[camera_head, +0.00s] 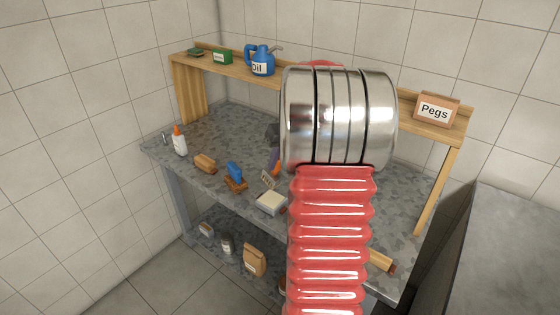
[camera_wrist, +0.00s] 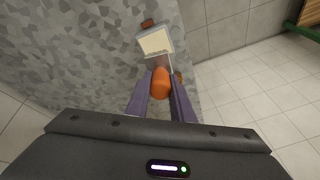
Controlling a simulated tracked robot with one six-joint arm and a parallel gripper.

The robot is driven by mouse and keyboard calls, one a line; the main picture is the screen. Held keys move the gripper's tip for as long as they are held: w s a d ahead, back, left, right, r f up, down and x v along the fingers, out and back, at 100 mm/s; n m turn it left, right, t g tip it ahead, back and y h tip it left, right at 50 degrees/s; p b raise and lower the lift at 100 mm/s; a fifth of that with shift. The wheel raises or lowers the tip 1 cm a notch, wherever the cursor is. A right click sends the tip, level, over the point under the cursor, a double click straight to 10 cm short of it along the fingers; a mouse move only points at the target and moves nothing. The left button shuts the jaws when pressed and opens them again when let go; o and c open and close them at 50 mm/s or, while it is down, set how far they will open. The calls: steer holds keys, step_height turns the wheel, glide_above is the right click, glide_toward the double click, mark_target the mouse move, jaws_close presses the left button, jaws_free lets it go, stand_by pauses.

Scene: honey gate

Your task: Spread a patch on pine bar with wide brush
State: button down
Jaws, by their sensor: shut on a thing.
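My gripper (camera_wrist: 161,80) has purple fingers shut on an orange handle, which I take to be the wide brush (camera_wrist: 160,87). A flat grey part lies just beyond the handle, over or near the lower edge of a pale cream tray (camera_wrist: 155,42). I cannot tell whether the brush touches the tray. In the head view the gripper (camera_head: 274,157) is partly hidden behind my arm, with the orange handle (camera_head: 276,170) above the tray (camera_head: 271,203). A light wooden bar, likely the pine bar (camera_head: 381,260), shows at the front right of the bench, mostly hidden by my arm.
The mottled grey bench (camera_head: 215,130) also holds a white bottle with an orange cap (camera_head: 180,141), a wooden block (camera_head: 204,163) and a blue-topped brown item (camera_head: 235,178). A raised shelf carries an oil can (camera_head: 260,63) and a Pegs box (camera_head: 436,109). A wall stands behind.

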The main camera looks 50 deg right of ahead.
mark_target(279, 177)
steer(key=shift+f, duration=0.15)
steer(key=shift+f, duration=2.9)
steer(key=shift+f, duration=0.45)
steer(key=shift+r, duration=3.55)
